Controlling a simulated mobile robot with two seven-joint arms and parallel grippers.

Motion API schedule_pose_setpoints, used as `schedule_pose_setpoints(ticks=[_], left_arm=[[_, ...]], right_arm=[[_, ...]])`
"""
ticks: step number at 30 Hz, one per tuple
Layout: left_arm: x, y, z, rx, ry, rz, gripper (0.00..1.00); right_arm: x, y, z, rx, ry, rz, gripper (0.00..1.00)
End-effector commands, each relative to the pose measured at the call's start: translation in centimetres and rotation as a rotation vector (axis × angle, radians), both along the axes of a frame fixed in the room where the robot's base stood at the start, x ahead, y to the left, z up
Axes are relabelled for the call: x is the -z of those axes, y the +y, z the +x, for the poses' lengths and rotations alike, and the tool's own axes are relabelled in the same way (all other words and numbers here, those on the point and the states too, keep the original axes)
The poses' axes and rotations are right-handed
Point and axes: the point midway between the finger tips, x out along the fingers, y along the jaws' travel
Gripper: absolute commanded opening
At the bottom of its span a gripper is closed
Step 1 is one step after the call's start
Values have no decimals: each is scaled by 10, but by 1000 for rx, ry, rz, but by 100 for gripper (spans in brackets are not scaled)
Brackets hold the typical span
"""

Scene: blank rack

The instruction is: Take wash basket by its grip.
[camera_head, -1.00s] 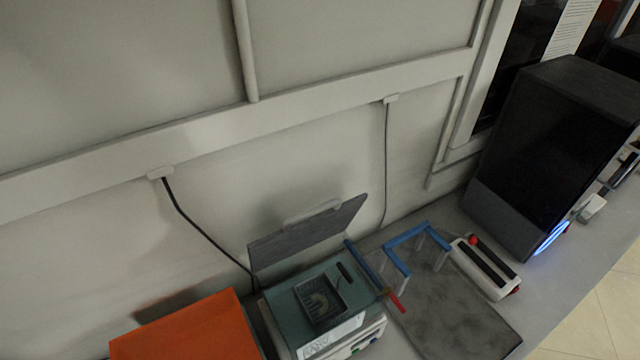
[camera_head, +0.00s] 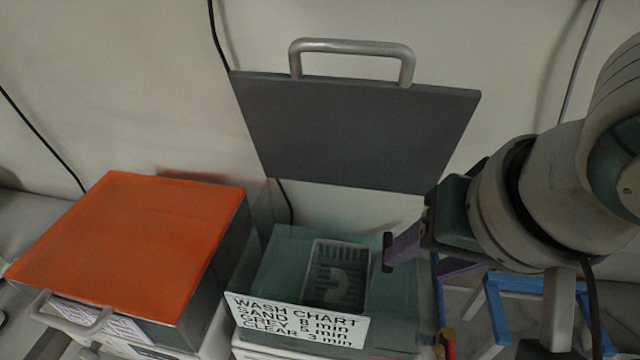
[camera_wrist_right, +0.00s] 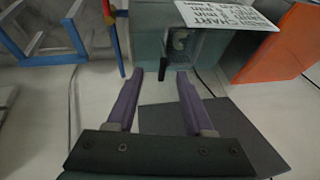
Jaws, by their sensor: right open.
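The wash basket (camera_head: 318,288) is a small dark slatted basket with a pale curved piece in it. It sits in the teal wash bath (camera_head: 275,262), whose grey lid (camera_head: 355,130) stands open. The basket's black grip (camera_head: 388,252) stands at the right of the basket. My right gripper (camera_head: 412,254), with purple fingers, is open and empty beside the grip. In the right wrist view the grip (camera_wrist_right: 163,69) shows between and just beyond the open fingertips (camera_wrist_right: 161,76), with the basket (camera_wrist_right: 180,43) behind it. My left gripper is not in view.
A wash chart sign (camera_head: 297,320) stands on the bath's front. An orange-topped box (camera_head: 130,235) is at the left. A blue-topped rack (camera_head: 515,285) stands at the right, partly behind my right arm. A red-and-yellow item (camera_head: 447,343) is beside the bath.

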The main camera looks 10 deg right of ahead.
Motion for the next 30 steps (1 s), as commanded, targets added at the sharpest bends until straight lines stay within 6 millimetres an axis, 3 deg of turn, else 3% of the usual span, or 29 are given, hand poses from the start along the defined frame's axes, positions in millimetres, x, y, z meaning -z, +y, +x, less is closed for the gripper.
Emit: schedule_pose_setpoints(ticks=[6,14,24,30], left_arm=[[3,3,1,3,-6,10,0],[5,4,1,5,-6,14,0],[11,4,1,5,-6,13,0],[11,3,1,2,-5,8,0]], right_arm=[[28,1,14,6,3,-1,52],[44,3,24,4,1,0,52],[79,8,46,3,2,-2,52],[84,8,49,1,0,0,52]])
